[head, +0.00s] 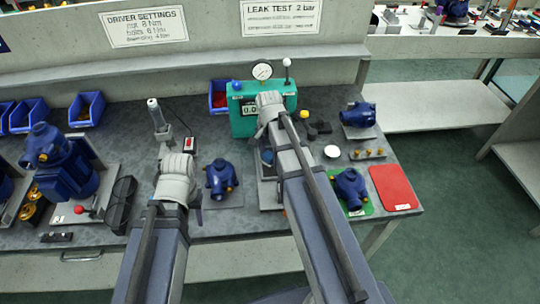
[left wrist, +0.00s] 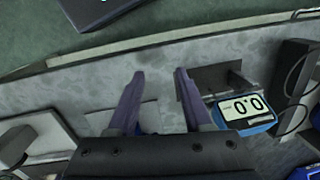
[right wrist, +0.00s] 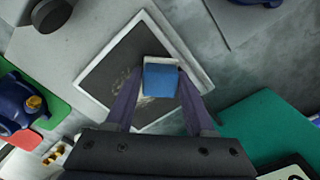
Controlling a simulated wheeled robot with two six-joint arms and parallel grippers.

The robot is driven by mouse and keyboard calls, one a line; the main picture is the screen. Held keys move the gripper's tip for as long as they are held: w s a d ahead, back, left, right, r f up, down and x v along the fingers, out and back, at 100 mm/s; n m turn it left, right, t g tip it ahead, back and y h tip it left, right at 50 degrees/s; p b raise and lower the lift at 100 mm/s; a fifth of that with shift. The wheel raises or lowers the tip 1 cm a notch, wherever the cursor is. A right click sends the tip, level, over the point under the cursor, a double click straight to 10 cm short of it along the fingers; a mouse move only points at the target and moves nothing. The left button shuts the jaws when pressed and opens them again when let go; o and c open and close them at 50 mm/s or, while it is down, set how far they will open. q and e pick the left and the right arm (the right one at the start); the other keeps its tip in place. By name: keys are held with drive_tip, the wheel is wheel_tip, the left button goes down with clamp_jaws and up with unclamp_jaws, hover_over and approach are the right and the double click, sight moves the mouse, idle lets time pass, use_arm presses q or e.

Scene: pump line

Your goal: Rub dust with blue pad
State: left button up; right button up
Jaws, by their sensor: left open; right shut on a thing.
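My right gripper (right wrist: 160,88) is shut on the blue pad (right wrist: 160,80), a small block with a white part at its far end. The pad is over a dark square plate (right wrist: 110,75) with a pale rim, covering part of it. Pale dust (right wrist: 146,102) shows on the plate between and beside my fingers. I cannot tell whether the pad touches the plate. In the head view, my right arm hides most of the plate; a bit of the blue pad (head: 267,157) shows. My left gripper (left wrist: 157,88) is open and empty above the grey bench.
A green gauge box (head: 243,122) stands behind my right gripper. Blue pumps (head: 220,178) stand on the bench, one (head: 350,188) on a green mat near a red mat (head: 394,187).

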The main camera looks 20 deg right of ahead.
drive_tip(key=shift+w+d, duration=0.1)
drive_tip(key=shift+d, duration=0.05)
use_arm(q)
drive_tip(key=shift+w, duration=0.1)
use_arm(e)
drive_tip(key=shift+s+d, duration=0.25)
drive_tip(key=shift+d, duration=0.75)
drive_tip(key=shift+s+d, duration=0.2)
drive_tip(key=shift+d, duration=0.75)
drive_tip(key=shift+d, duration=0.1)
use_arm(q)
drive_tip(key=shift+r, duration=0.1)
use_arm(e)
drive_tip(key=shift+s+d+r, duration=0.1)
drive_tip(key=shift+s+d, duration=0.15)
drive_tip(key=shift+d, duration=0.65)
drive_tip(key=shift+s+d, duration=0.2)
drive_tip(key=shift+d, duration=0.65)
use_arm(q)
drive_tip(key=shift+f, duration=0.2)
use_arm(e)
drive_tip(key=shift+f, duration=0.2)
use_arm(q)
drive_tip(key=shift+r, duration=0.1)
use_arm(e)
drive_tip(key=shift+a, duration=0.15)
